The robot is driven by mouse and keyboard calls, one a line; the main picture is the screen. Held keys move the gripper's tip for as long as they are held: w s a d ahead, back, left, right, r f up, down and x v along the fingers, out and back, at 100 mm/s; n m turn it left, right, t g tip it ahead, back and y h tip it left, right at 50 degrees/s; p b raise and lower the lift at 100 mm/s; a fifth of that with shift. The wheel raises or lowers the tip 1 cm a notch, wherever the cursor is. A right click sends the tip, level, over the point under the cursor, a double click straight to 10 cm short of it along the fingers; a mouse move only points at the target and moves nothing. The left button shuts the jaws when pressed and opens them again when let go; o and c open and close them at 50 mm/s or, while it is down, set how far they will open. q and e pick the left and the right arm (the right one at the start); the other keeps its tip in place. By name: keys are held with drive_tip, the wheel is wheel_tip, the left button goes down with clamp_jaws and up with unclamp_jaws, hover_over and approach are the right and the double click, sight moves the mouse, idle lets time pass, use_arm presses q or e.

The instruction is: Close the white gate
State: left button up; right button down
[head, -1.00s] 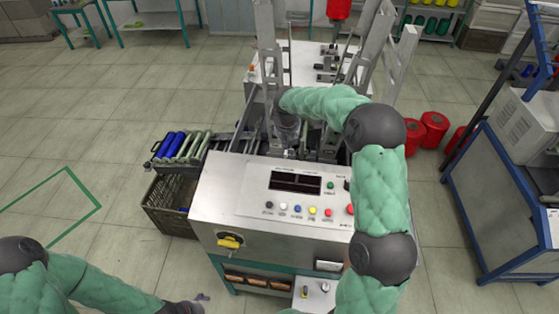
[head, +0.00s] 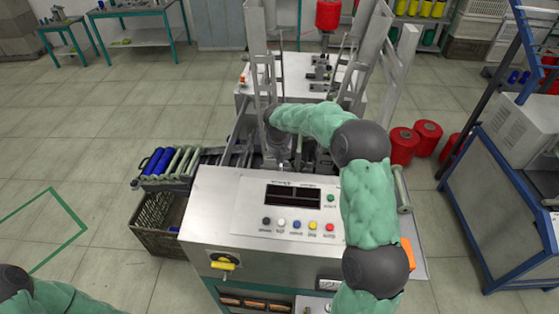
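Light grey-white upright frames stand on the winding machine (head: 215,210), one on the left (head: 262,75) and one leaning on the right (head: 372,60). I cannot tell for sure which part is the white gate. My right arm reaches over the machine from the right. My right gripper (head: 282,160) points down behind the control panel, near the foot of the left frame. Its fingers are small and partly hidden, so I cannot tell whether it is open or touches anything. My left gripper is out of view; only part of that arm shows at the bottom left.
Blue and pale green rollers lie on a rack (head: 138,183) left of the machine, above a dark crate (head: 150,240). Red spools (head: 428,136) stand on the floor to the right. A blue-framed bench (head: 490,200) stands farther right. The left floor is mostly clear.

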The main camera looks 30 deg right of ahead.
sight(281, 165)
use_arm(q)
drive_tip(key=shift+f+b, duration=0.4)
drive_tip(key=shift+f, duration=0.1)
use_arm(e)
drive_tip(key=x, duration=0.8)
